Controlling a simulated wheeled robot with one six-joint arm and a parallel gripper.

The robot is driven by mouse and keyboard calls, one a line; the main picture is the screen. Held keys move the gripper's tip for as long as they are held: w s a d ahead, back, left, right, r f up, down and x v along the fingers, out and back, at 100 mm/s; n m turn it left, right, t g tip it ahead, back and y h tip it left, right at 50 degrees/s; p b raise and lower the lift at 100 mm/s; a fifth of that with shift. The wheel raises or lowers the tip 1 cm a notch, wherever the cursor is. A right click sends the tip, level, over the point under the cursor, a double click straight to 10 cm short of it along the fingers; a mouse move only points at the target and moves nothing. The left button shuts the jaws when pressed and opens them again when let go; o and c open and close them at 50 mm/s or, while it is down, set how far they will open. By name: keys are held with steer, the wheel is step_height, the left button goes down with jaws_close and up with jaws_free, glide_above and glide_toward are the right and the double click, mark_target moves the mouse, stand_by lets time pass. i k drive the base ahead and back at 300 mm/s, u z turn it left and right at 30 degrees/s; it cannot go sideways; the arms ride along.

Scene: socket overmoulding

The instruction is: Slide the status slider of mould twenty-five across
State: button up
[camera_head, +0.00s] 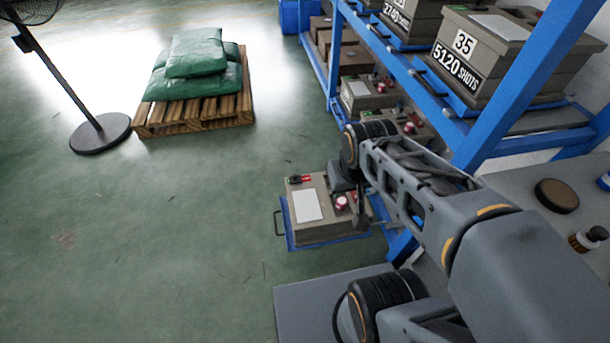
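A beige mould block (318,228) sits on a pulled-out blue tray (289,233) low beside the rack. Its top carries a white card (308,205), a small black and red piece (301,179) and a round red and white part (341,202). I cannot read a number on this mould or tell which piece is the status slider. My gripper (361,220) points down over the right side of the block, close to the round part. Whether it touches anything is unclear. Its fingers are too small and dark to show open or shut.
A blue rack (448,130) holds more moulds, including one marked 35 (490,50). A grey bench (570,235) with a brown disc (556,196) is at right. Green sacks (194,68) lie on a wooden pallet (190,118) near a fan stand (100,134).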

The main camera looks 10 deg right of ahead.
mark_target(295, 178)
steer(key=z, duration=0.9)
steer(key=k, duration=1.3)
steer(key=u, duration=0.9)
steer(key=i, duration=1.65)
